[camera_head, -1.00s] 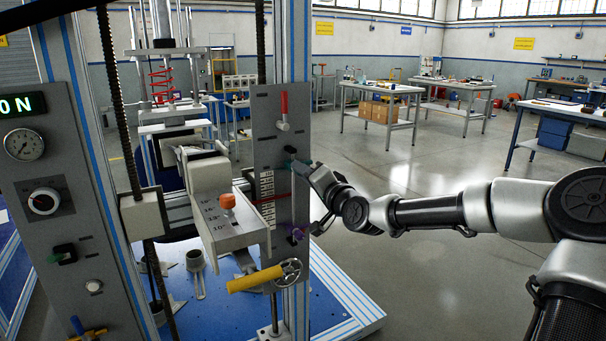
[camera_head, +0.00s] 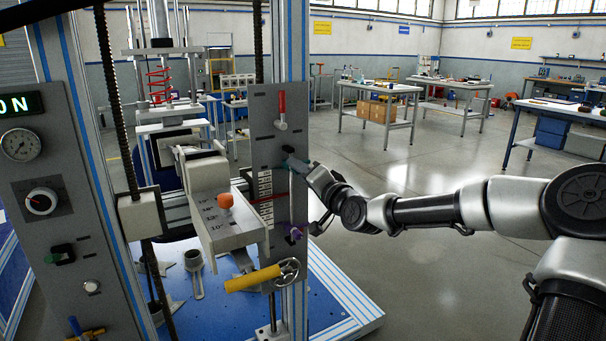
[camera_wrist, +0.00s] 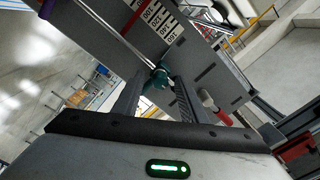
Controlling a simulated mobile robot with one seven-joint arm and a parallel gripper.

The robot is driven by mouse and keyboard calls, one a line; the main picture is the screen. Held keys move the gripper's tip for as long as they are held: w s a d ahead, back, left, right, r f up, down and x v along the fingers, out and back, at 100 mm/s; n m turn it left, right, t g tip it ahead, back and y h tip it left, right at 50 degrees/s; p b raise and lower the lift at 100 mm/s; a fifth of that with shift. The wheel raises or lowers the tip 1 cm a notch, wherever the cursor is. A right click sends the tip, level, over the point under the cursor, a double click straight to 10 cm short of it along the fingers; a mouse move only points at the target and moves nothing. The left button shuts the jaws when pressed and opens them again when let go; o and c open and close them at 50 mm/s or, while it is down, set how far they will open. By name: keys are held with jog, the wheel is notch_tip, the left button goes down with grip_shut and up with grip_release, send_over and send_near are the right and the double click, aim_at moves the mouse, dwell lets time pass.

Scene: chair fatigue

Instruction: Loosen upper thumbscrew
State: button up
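The upper thumbscrew, a small teal knob (camera_head: 288,149), is on the upper part of the grey upright plate (camera_head: 263,135) with the scale. My gripper (camera_head: 298,162) reaches it from the right. In the wrist view the teal thumbscrew (camera_wrist: 160,75) sits between the fingertips of my gripper (camera_wrist: 161,82), which look closed on its sides. The fingers partly hide the thumbscrew. A purple knob (camera_head: 294,232) is lower on the same plate.
A red-handled lever (camera_head: 281,110) is just above the thumbscrew. An orange knob (camera_head: 225,200) on a block and a yellow-handled crank (camera_head: 253,278) are nearby. An upright post stands close behind the plate.

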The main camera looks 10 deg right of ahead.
jog(key=p+v, duration=0.4)
jog(key=v, duration=1.3)
jog(key=shift+s+p, duration=0.2)
jog(key=shift+p, duration=0.1)
